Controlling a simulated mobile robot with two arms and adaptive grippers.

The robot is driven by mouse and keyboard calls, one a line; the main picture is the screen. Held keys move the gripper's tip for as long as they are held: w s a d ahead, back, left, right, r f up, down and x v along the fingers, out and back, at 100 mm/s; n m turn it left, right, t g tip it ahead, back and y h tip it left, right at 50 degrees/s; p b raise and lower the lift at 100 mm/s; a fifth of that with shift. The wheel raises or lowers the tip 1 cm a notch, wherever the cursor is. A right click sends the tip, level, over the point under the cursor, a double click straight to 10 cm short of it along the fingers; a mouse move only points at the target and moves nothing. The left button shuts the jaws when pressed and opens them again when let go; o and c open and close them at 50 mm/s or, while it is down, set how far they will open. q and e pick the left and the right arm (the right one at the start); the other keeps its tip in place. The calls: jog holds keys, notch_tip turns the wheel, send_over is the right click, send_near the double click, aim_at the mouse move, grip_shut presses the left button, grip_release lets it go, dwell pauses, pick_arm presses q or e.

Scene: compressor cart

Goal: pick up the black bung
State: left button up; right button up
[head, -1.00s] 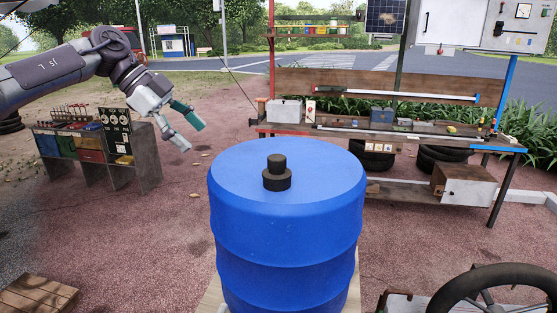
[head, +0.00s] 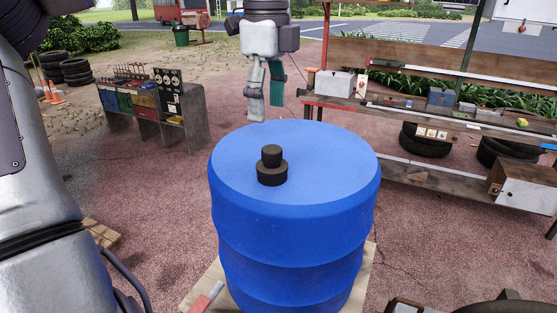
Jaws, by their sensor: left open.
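The black bung (head: 272,167) stands upright on the flat top of the blue drum (head: 325,170). It has a wide lower disc and a narrower knob on top. My left gripper (head: 266,110) hangs fingers down above and behind the drum's far edge in the head view. My right gripper is not in view.
A workbench (head: 400,110) with tools and boxes stands behind at the right. A cabinet with gauges and coloured bins (head: 150,105) stands at the left. The drum rests on a wooden pallet (head: 200,290). The drum top is otherwise clear.

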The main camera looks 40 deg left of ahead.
aim_at(271, 149)
pick_arm(q)
jog(key=f, duration=0.4)
jog(key=shift+s, duration=0.25)
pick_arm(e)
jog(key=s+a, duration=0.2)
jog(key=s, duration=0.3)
pick_arm(q)
jog(key=shift+w+d+f+p, duration=0.2)
jog(key=shift+w+f+p, duration=0.05)
jog(key=shift+f+p, duration=0.3)
jog(key=shift+w+d+f+p, duration=0.2)
jog(key=shift+w+f+p, duration=0.05)
jog(key=shift+f+p, duration=0.25)
jog(key=f, duration=0.1)
jog(key=f+p, duration=0.1)
jog(key=f, duration=0.1)
jog(key=shift+s+a+f, duration=0.1)
jog(key=shift+s+a, duration=0.05)
jog(key=shift+a, duration=0.05)
jog(key=shift+f, duration=0.15)
jog(key=shift+d, duration=0.1)
jog(key=c, duration=1)
jog(key=shift+c, duration=1.2)
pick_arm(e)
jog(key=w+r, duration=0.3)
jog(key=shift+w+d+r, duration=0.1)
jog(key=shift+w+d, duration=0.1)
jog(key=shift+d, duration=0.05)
